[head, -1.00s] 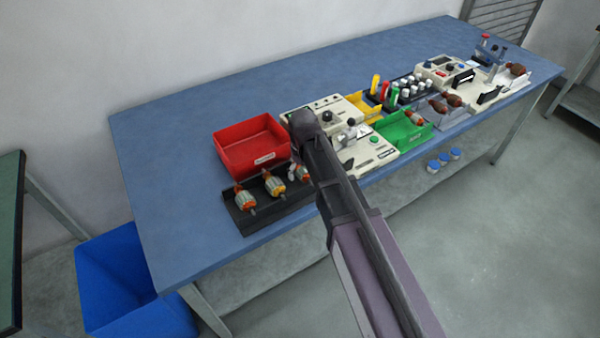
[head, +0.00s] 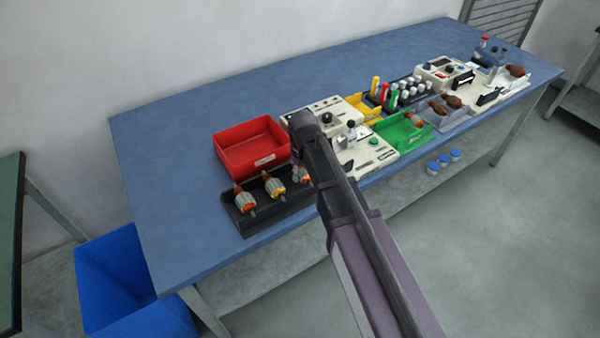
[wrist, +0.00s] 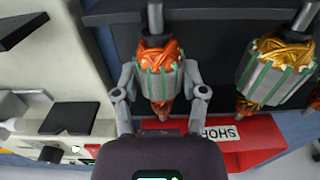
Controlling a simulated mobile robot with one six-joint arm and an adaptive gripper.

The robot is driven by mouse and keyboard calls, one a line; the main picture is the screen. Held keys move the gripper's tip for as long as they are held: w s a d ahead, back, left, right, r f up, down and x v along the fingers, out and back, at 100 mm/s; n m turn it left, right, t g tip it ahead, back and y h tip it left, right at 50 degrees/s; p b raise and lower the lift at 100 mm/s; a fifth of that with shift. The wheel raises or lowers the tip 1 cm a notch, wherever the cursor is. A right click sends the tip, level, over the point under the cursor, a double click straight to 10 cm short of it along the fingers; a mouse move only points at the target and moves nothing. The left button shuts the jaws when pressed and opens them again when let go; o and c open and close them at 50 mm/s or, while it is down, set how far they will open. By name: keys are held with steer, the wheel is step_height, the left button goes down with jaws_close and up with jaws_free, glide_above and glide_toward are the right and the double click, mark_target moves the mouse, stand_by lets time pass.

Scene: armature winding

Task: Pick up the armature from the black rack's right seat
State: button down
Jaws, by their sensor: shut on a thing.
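The black rack (head: 285,208) lies along the near left part of the blue bench. An armature with orange windings (wrist: 158,60) is at its right seat; in the head view it is partly hidden behind my arm (head: 300,174). My gripper (wrist: 160,88) is shut on this armature, with one finger on each side of its striped core. The armature's shaft still reaches over the rack, and I cannot tell whether it touches the seat. Two other armatures, the middle one (head: 275,188) with yellow windings and the left one (head: 244,201) with orange, sit in the rack.
A red bin (head: 262,163) stands right behind the rack. A cream machine (head: 375,152) and a green bin (head: 418,138) stand to the right. The yellow-wound armature (wrist: 275,70) is close beside my gripper. The bench's left end is clear.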

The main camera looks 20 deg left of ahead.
mark_target(303, 170)
steer(key=shift+r, duration=0.15)
step_height(303, 170, up, 4)
steer(key=p, duration=0.3)
steer(key=shift+f+p, duration=0.2)
steer(key=shift+p, duration=0.2)
steer(key=s+d, duration=0.2)
steer(key=s, duration=0.5)
steer(key=s+d+r+p, duration=0.1)
steer(key=s+d, duration=0.2)
steer(key=s, duration=0.5)
steer(key=shift+d, duration=0.35)
